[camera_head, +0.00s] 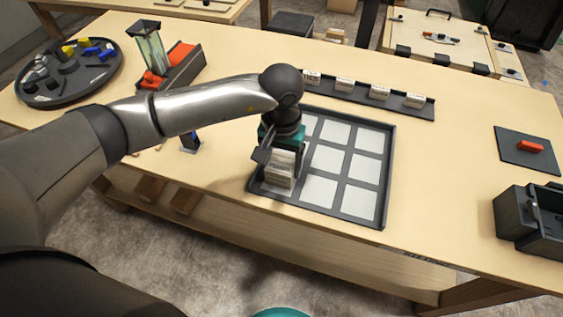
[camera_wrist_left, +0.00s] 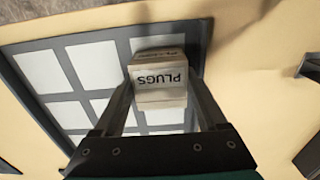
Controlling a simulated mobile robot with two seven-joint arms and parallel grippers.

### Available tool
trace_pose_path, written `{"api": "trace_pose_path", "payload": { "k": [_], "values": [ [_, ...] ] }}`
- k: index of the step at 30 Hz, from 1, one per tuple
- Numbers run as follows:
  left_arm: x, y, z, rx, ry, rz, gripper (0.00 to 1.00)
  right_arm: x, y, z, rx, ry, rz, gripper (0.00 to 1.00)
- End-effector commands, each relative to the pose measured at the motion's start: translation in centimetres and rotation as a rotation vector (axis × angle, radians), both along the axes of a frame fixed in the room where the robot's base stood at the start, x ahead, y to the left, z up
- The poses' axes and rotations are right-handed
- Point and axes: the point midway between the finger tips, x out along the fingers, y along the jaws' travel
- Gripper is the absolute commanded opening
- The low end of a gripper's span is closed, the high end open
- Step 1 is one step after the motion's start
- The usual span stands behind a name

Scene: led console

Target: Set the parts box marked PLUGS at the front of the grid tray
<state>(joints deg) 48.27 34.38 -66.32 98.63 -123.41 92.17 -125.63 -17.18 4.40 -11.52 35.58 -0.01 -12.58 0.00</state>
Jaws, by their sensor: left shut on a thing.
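The parts box marked PLUGS (camera_wrist_left: 160,78) is a small pale box with dark lettering. It also shows in the head view (camera_head: 280,172), at the tray's near left corner. My left gripper (camera_head: 277,158) is shut on it, with a finger on each side in the wrist view. The grid tray (camera_head: 362,221) is dark-rimmed with several white square cells. The box is over the front left cell; whether it touches the tray floor I cannot tell. My right gripper is not in view.
A dark rack (camera_head: 366,98) with several similar pale boxes stands behind the tray. A round dark tray (camera_head: 68,75) with coloured parts is at the far left. A dark bin (camera_head: 530,218) and a dark pad (camera_head: 527,150) with a red piece are at the right.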

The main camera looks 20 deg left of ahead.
Motion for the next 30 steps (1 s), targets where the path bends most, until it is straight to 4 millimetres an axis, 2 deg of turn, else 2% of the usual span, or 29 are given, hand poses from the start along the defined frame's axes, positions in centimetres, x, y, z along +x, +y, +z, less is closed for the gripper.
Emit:
{"api": "trace_pose_path", "payload": {
  "k": [3, 4, 6, 18, 30],
  "values": [
    [0.0, 0.0, -0.4, 0.000, -0.001, 0.000, 0.15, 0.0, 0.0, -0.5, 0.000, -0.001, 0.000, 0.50],
    [0.0, 0.0, -0.3, 0.000, 0.000, 0.000, 0.78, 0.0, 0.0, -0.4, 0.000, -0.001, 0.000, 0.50],
    [0.0, 0.0, -0.2, 0.000, 0.000, 0.000, 0.86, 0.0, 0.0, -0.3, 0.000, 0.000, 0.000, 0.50],
    [0.0, 0.0, 0.3, 0.000, 0.000, 0.000, 0.87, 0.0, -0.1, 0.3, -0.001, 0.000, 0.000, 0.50],
    [0.1, 0.0, 8.6, 0.000, -0.004, -0.001, 0.87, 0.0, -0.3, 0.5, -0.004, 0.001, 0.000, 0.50]
  ]
}}
